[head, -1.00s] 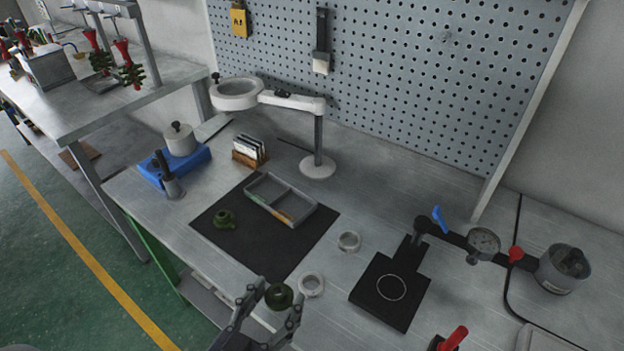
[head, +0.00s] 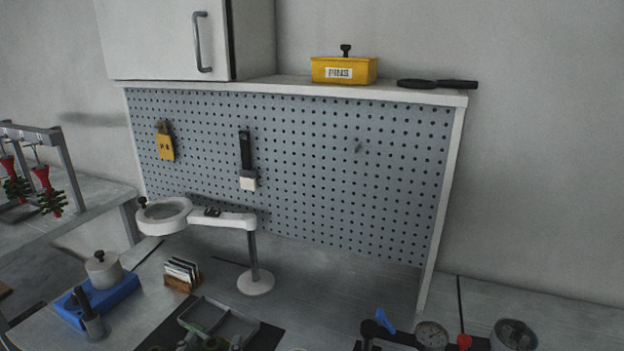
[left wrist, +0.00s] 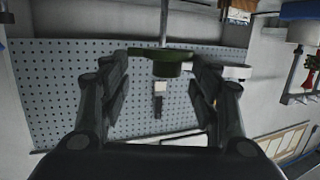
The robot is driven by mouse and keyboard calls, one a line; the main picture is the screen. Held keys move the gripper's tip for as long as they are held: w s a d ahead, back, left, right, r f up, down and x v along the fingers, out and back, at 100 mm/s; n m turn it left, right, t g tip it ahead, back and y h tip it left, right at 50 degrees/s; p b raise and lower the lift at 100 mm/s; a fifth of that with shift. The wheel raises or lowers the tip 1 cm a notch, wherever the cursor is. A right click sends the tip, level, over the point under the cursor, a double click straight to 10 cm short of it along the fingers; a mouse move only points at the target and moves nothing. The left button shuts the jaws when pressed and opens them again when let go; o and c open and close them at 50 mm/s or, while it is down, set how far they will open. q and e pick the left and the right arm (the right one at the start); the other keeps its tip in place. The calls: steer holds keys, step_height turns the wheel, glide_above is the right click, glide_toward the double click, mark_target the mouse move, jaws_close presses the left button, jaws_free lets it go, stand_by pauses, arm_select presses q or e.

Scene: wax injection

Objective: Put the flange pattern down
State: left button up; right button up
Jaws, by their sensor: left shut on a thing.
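The dark green flange pattern (left wrist: 165,66) is between the fingertips of my left gripper (left wrist: 163,72) in the left wrist view, and the fingers are shut on it. Its wide rim and narrower hub show. In the head view, part of the green pattern (head: 215,344) and the tips of my left gripper (head: 212,345) show at the bottom edge, overlapping the grey divided tray (head: 255,326). I cannot tell its height above the bench. My right gripper is in neither view.
A magnifier lamp (head: 254,262) stands behind the tray. A blue-based pot (head: 112,297) and a card holder (head: 179,280) stand left. A dial gauge device (head: 431,335) is at lower right. The pegboard (head: 330,180) rises behind. Most of the dark mat (head: 268,337) is cut off.

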arm_select(q)
steer(key=s+d+f, duration=0.1)
steer(key=s+f, duration=0.2)
steer(key=s+d+f+m+h, duration=0.1)
steer(key=s+f, duration=0.1)
steer(key=s, duration=0.2)
steer(key=s+d+f+h, duration=0.1)
steer(key=s+f, duration=0.2)
steer(key=shift+s+d+f, duration=0.1)
steer(key=shift+s+f, duration=0.25)
steer(key=shift+s+d+f+m, duration=0.15)
steer(key=shift+s+d+m, duration=0.1)
steer(key=shift+s+m, duration=0.1)
